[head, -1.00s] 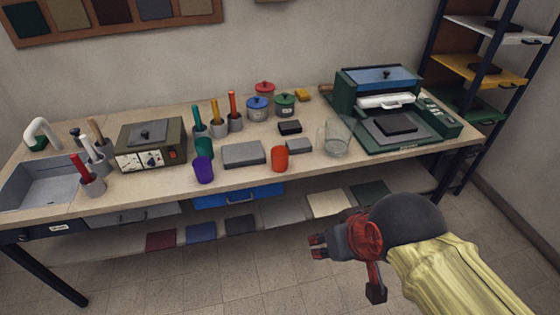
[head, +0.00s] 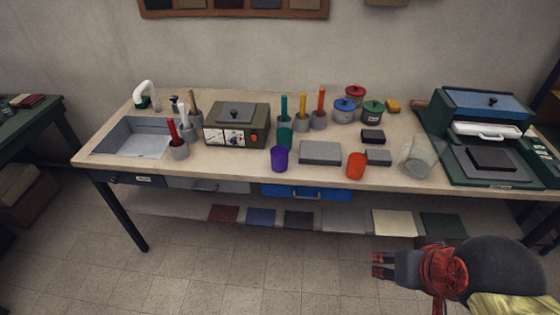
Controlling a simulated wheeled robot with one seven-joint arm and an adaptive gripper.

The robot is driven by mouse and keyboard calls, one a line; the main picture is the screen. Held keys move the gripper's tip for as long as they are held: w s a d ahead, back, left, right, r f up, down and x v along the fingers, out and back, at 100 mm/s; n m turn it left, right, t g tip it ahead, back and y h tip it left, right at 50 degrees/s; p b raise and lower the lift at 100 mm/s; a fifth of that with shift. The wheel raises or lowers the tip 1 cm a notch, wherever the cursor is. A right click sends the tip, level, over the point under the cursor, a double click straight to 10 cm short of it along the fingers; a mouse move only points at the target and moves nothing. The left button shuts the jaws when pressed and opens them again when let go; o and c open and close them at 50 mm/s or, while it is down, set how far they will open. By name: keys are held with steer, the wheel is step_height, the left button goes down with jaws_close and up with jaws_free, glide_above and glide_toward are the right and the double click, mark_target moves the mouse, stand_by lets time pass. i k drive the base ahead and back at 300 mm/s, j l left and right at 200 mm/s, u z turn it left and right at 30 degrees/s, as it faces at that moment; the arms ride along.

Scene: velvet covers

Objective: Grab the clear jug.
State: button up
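The clear jug (head: 419,158) is a transparent glass vessel standing upright on the right part of the workbench (head: 225,178), just left of the green machine. My gripper (head: 377,265) is low at the lower right, in front of the bench and below its top. It is apart from the jug. Its two red-tipped fingers point left with a small gap between them, and nothing shows between them.
An orange cup (head: 356,166) and a small grey block (head: 378,157) stand left of the jug. The green machine (head: 490,137) is close on its right. A purple cup (head: 279,158), lidded pots (head: 373,111) and a sink (head: 140,140) are farther left. The floor in front is clear.

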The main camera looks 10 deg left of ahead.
mark_target(419, 157)
steer(key=i+l+u, duration=0.35)
steer(key=i+l, duration=0.15)
steer(key=l, duration=0.2)
steer(key=i+l+u, duration=0.2)
steer(key=l, duration=0.2)
